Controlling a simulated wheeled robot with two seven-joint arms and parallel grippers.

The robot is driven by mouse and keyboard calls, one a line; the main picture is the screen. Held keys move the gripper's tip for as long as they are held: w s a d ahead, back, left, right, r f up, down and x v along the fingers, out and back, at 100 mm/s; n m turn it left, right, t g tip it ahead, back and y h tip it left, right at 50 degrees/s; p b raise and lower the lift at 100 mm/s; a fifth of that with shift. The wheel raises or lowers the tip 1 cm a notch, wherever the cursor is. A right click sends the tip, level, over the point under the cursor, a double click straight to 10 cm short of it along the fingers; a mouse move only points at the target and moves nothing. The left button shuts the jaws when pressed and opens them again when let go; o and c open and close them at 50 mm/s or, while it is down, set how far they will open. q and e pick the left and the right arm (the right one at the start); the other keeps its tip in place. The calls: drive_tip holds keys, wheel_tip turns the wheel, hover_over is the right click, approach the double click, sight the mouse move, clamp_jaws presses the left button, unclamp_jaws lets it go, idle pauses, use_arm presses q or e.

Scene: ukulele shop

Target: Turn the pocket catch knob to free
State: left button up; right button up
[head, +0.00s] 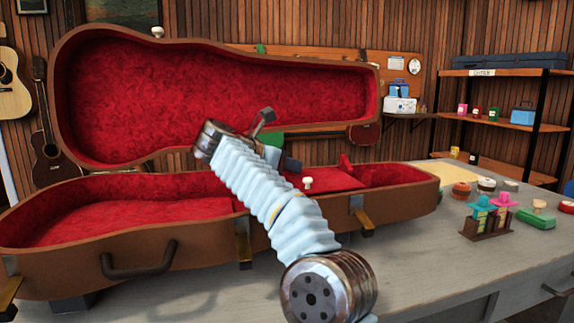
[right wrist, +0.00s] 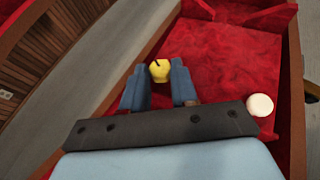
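The open brown case (head: 150,262) with red lining lies on the table. A small yellow knob with a dark mark (right wrist: 159,71) shows in the right wrist view, on the red lining near the case wall; my arm hides it in the head view. My right gripper (right wrist: 159,78) has its two blue-grey fingers apart, one on each side of the yellow knob in the picture; contact cannot be told. In the head view this gripper (head: 289,164) is partly hidden behind my arm. A round white knob (right wrist: 261,105) stands on the red pocket lid, also in the head view (head: 308,183). My left gripper is out of view.
The raised case lid (head: 200,95) stands behind my arm. The table front (head: 420,280) is clear.

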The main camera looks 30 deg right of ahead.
clamp_jaws()
drive_tip(key=shift+f+b, duration=0.15)
drive_tip(key=shift+b, duration=0.45)
drive_tip(key=n+t+b, duration=0.1)
drive_tip(key=b, duration=0.1)
drive_tip(key=n+t+y+b, duration=0.1)
drive_tip(key=t, duration=0.1)
drive_tip(key=shift+s+d+f+n+b, duration=0.15)
drive_tip(key=shift+s+d+n+b, duration=0.05)
drive_tip(key=shift+s+n+b, duration=0.2)
drive_tip(key=shift+s+d+n+t+y+b, duration=0.1)
drive_tip(key=shift+d+n+t+y+b, duration=0.05)
drive_tip(key=shift+n+t+y+b, duration=0.6)
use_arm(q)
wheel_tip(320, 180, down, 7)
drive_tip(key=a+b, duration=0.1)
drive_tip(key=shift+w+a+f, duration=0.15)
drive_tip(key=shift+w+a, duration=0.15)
use_arm(e)
drive_tip(key=shift+s+d+r+n+t+y, duration=0.1)
drive_tip(key=shift+r+n+t+y, duration=0.05)
drive_tip(key=shift+n+t+y, duration=0.55)
drive_tip(key=shift+s+d+r+n+t+y, duration=0.1)
drive_tip(key=shift+n+t+y, duration=0.35)
drive_tip(key=shift+n, duration=0.3)
drive_tip(key=o, duration=0.7)
unclamp_jaws()
